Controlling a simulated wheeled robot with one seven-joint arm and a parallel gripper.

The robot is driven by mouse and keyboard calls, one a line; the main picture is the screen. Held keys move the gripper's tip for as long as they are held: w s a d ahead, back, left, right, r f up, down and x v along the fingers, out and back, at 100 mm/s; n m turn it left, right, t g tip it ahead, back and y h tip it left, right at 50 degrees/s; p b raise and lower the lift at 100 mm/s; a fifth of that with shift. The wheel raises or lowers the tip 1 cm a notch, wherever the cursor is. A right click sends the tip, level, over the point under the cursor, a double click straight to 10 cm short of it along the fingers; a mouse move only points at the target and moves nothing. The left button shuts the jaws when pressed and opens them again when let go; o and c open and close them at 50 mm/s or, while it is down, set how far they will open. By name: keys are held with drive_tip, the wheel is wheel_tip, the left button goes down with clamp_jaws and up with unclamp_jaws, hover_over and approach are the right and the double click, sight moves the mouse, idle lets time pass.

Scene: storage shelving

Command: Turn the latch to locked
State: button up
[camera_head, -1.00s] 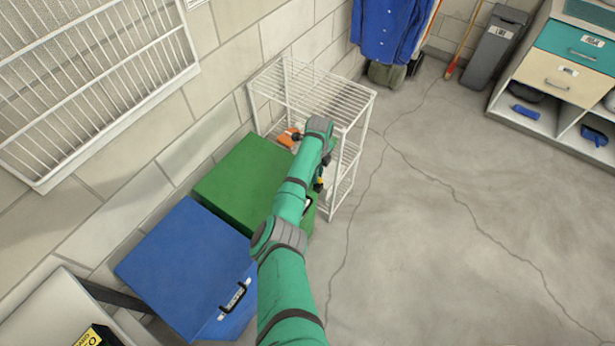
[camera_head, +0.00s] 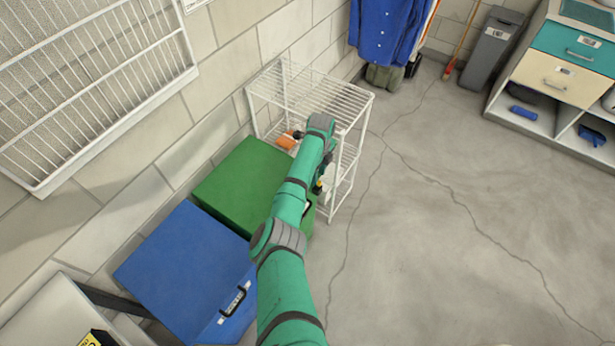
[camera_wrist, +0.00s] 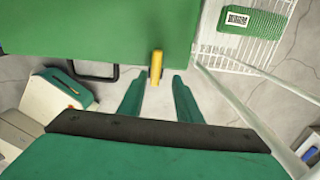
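The latch is a yellow handle (camera_wrist: 156,66) on the edge of a green box (camera_wrist: 100,30) in the wrist view. It points toward my gripper. My gripper (camera_wrist: 158,80) is open, with one green finger on each side of the handle. A gap shows on both sides, and I cannot tell any contact. In the head view the green box (camera_head: 240,185) stands against the wall, and my arm hides most of its front and my fingers. A black handle (camera_wrist: 95,72) is on the box's front, left of the latch.
A white wire shelf (camera_head: 318,95) stands beside the green box, with an orange item (camera_head: 287,140) on it. A blue box (camera_head: 185,265) stands on the other side. A wire rack (camera_head: 90,85) hangs on the wall. Open concrete floor (camera_head: 440,240) lies to the right.

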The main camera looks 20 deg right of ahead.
drive_tip(key=w+a+r, duration=0.1)
drive_tip(key=a+r, duration=0.2)
drive_tip(key=r, duration=0.6)
drive_tip(key=shift+a+n, duration=0.15)
drive_tip(key=shift+n, duration=0.15)
drive_tip(key=shift+w, duration=0.1)
